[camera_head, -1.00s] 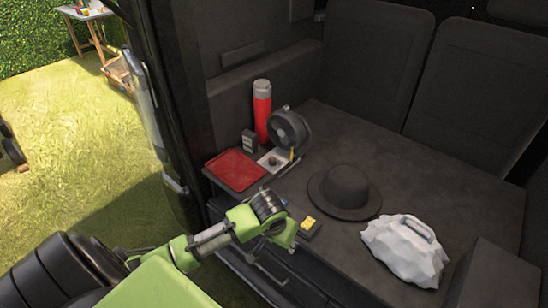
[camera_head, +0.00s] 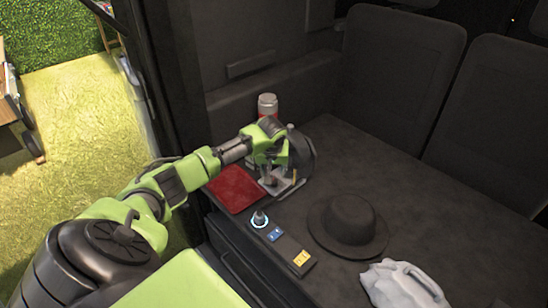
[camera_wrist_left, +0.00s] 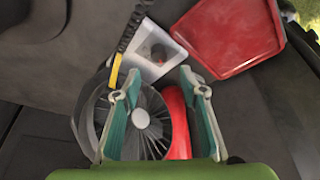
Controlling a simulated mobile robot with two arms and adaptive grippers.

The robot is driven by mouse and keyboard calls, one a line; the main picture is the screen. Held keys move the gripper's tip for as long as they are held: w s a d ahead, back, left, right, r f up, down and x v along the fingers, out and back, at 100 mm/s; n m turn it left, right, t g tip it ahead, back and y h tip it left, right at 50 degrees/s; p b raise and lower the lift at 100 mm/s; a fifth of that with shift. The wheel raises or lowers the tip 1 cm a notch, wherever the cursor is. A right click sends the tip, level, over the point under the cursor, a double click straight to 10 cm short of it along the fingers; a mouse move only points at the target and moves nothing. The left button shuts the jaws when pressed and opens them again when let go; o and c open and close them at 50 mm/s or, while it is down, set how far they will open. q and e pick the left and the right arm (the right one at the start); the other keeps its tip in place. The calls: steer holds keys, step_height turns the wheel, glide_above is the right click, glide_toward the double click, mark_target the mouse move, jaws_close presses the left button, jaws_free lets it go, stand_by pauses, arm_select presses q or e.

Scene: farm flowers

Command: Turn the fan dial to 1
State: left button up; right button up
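The fan (camera_head: 303,152) stands at the back left of the dark surface, partly hidden by my left arm. Its pale base (camera_wrist_left: 150,68) carries a dark dial (camera_wrist_left: 158,52), seen in the left wrist view. The dial's setting is too small to read. My left gripper (camera_head: 279,178) is over the fan base; in the left wrist view its two fingers (camera_wrist_left: 157,82) are spread apart with nothing held between them. The dial shows beyond the fingertips, apart from them, and the fan grille (camera_wrist_left: 140,122) shows between the fingers. My right gripper is not in view.
A red tray (camera_head: 235,189) lies left of the fan base, and a red bottle (camera_head: 267,104) stands behind my gripper. Free surface lies right of the fan.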

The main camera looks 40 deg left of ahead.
mark_target(274, 181)
arm_select(q)
steer(key=x, duration=0.7)
steer(key=shift+d+b, duration=0.1)
steer(key=shift+b, duration=0.25)
steer(key=shift+w+f, duration=0.25)
steer(key=shift+f, duration=0.35)
steer(key=shift+a+f, duration=0.1)
steer(key=shift+a, duration=0.1)
steer(key=c, duration=1)
steer(key=shift+c, duration=0.5)
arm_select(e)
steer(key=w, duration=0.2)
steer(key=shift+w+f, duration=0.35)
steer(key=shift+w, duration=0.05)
